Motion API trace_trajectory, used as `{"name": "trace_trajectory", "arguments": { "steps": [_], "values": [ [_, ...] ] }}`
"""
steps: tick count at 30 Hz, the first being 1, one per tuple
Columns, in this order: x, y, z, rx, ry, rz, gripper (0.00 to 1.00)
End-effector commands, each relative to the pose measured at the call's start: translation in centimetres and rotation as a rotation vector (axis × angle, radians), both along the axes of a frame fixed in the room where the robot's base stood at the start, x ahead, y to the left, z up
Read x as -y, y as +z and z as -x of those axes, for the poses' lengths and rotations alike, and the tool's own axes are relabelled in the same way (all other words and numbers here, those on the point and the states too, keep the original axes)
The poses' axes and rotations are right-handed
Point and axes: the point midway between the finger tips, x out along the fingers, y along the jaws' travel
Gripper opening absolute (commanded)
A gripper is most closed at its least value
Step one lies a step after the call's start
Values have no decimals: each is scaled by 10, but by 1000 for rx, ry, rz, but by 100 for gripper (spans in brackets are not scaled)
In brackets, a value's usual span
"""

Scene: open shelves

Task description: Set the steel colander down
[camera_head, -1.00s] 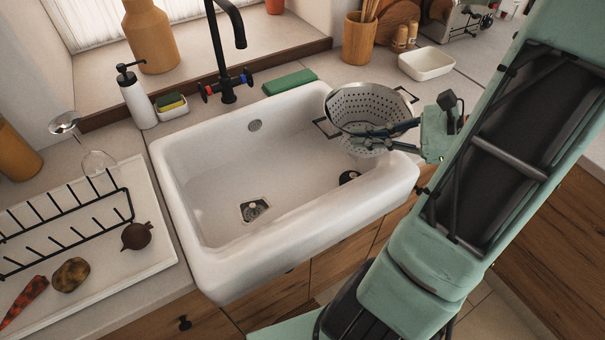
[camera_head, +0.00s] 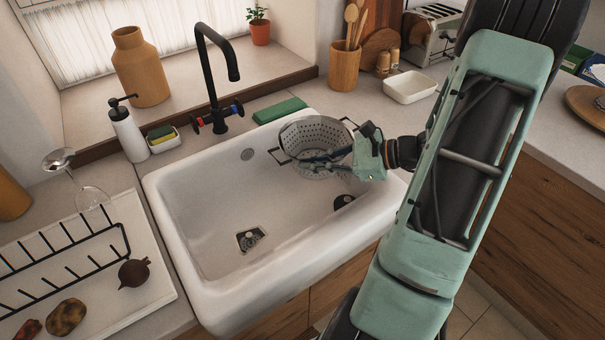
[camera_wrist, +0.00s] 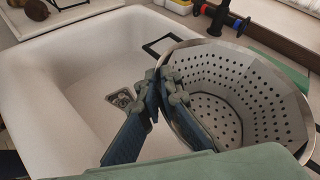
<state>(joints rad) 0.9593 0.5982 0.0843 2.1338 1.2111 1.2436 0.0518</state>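The steel colander (camera_head: 312,133), a perforated bowl with dark loop handles, is over the back right part of the white sink (camera_head: 190,215). In the wrist view the colander (camera_wrist: 245,90) fills the right side, with its open top facing up and tilted toward the camera. My gripper (camera_head: 328,158) reaches in from the right at its near rim. In the wrist view its fingers (camera_wrist: 163,90) close on the rim, one on each side. The colander's base is partly hidden by the gripper, and I cannot tell whether it touches the sink floor.
The sink's left and middle are clear around the drain (camera_head: 250,240). A dark round thing (camera_head: 343,201) lies at its right. A dish rack (camera_head: 65,250) is left.

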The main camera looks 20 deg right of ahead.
Motion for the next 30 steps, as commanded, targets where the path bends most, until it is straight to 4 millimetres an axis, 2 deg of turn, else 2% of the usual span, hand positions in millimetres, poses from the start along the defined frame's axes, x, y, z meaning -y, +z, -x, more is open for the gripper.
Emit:
{"name": "trace_trajectory", "arguments": {
  "steps": [6,11,18,30],
  "values": [
    [-8,-24,-20,2,3,-1,0],
    [-10,-32,-26,3,2,-1,0],
    [-10,-60,-28,2,1,-2,0],
    [-10,-67,-28,4,1,0,0]
  ]
}}
